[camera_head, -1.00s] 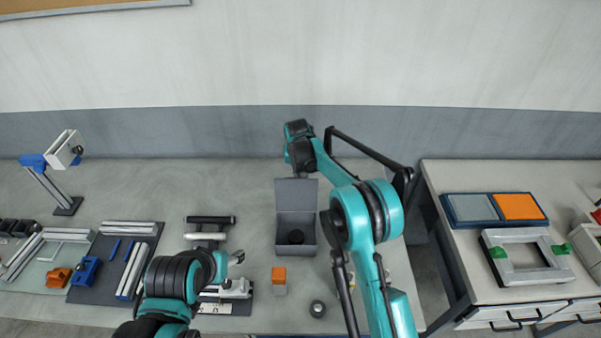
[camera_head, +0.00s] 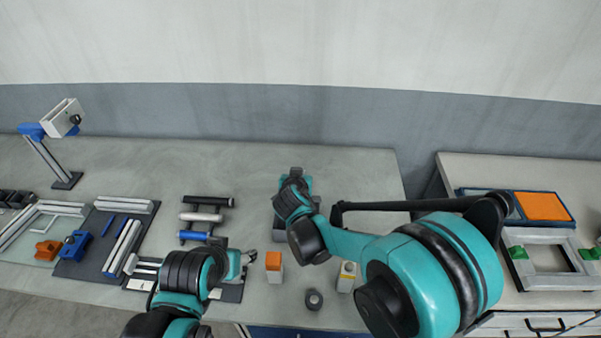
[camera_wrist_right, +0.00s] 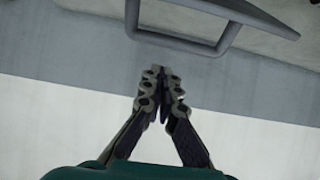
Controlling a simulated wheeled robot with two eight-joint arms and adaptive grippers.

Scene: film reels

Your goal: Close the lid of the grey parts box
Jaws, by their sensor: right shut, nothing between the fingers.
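The grey parts box (camera_head: 279,231) stands on the bench, mostly hidden behind my right arm in the head view; only a bit of its side shows. Its lid cannot be made out there. My right gripper (camera_head: 297,173) is over the box, largely covered by its own wrist. In the right wrist view the right gripper (camera_wrist_right: 161,95) is shut and empty, with a grey bent rim just past its fingertips; I cannot tell whether this is the lid or the box wall. My left gripper (camera_head: 247,259) is low over the bench at left; its finger opening is unclear.
A side table (camera_head: 450,180) with trays is at right. The bench behind is clear.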

